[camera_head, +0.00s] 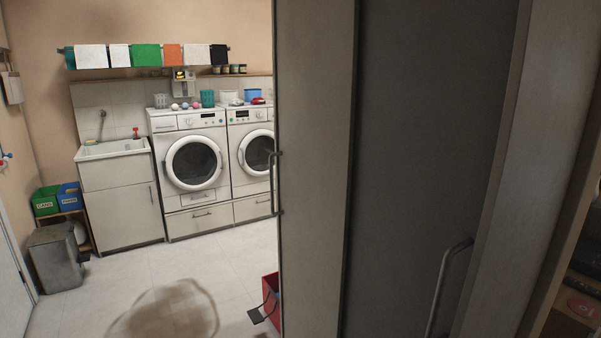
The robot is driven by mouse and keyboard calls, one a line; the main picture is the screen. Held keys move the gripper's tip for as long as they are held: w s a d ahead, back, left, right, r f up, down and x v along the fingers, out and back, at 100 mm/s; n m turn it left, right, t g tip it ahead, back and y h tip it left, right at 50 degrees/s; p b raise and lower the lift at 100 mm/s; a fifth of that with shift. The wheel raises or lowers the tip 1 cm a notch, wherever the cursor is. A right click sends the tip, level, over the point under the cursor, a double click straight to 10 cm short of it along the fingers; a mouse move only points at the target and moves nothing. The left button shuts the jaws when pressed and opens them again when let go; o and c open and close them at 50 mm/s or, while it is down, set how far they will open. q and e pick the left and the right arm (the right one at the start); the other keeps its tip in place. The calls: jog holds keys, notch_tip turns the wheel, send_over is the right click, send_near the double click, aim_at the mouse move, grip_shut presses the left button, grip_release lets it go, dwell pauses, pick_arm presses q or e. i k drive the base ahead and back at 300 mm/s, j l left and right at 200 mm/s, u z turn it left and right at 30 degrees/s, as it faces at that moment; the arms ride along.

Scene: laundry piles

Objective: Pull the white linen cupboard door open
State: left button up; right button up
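A tall off-white panel (315,170), which looks like part of the linen cupboard, stands very close and fills the middle of the head view. A dark upright handle (274,183) sticks out at its left edge. A dark grey upright surface (430,130) lies to its right, with a grey bar handle (447,285) at its lower right. I cannot tell from this view how far any cupboard door stands open. Neither of my grippers is in view.
Two white washing machines (195,165) and a sink cabinet (122,195) line the back wall. A grey bin (57,257) stands at left. A blurred brown shape (170,312) and a red object (270,295) are low in front. Pale floor (215,255) is clear between.

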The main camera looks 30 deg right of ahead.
aim_at(317, 40)
jog(key=z, duration=0.35)
jog(key=i+l+z, duration=0.15)
jog(key=z, duration=0.3)
jog(key=i+z, duration=0.7)
jog(key=z, duration=0.15)
jog(key=i+j, duration=0.1)
jog(key=i, duration=0.25)
